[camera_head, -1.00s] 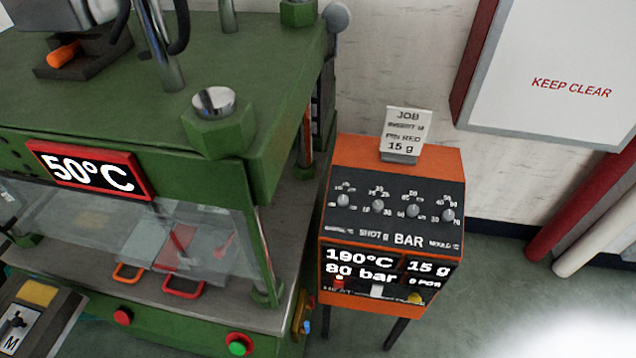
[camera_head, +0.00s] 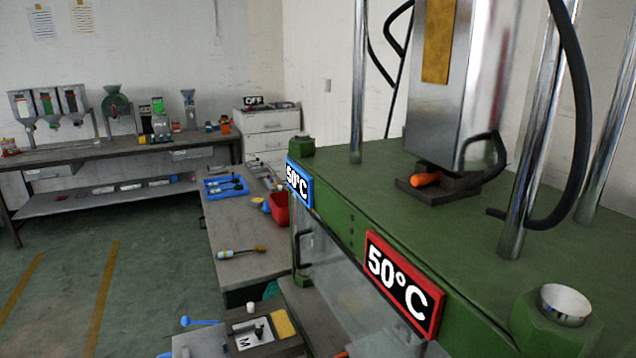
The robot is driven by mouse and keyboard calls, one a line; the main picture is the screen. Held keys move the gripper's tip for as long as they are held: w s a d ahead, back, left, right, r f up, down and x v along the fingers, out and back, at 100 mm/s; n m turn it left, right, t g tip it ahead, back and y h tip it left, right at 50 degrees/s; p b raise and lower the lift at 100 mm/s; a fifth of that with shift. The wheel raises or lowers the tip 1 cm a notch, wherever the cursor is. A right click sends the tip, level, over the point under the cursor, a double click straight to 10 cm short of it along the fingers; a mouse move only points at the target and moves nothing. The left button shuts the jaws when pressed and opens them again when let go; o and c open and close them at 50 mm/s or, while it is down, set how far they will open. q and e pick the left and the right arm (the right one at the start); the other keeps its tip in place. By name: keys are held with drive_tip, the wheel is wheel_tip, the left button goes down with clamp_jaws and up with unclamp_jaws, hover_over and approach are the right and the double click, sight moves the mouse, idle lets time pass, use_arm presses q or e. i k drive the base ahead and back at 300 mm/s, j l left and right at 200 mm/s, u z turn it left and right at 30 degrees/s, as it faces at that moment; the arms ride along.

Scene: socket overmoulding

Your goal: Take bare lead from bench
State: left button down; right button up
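I cannot pick out a bare lead for certain. A grey bench (camera_head: 235,220) runs along the left of the green press. A blue tray (camera_head: 209,197) on it holds several small dark items with pale ends, too small to identify. A brush-like tool (camera_head: 240,253) with a light blue handle lies on the bench nearer to me. Neither of my grippers shows in the view.
The green press (camera_head: 465,235) fills the right side, with a blue and a red 50°C sign. A red bin (camera_head: 279,207) stands on the bench beside it. A back bench (camera_head: 105,150) carries hoppers and small machines. The green floor (camera_head: 70,260) at left is open.

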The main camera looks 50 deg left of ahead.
sight(225, 253)
drive_tip(key=k+j+u, duration=0.1)
drive_tip(key=j+u, duration=0.25)
drive_tip(key=j, duration=0.2)
drive_tip(key=j+u, duration=0.35)
drive_tip(key=j, duration=0.25)
drive_tip(key=j+u, duration=0.35)
drive_tip(key=j, duration=0.25)
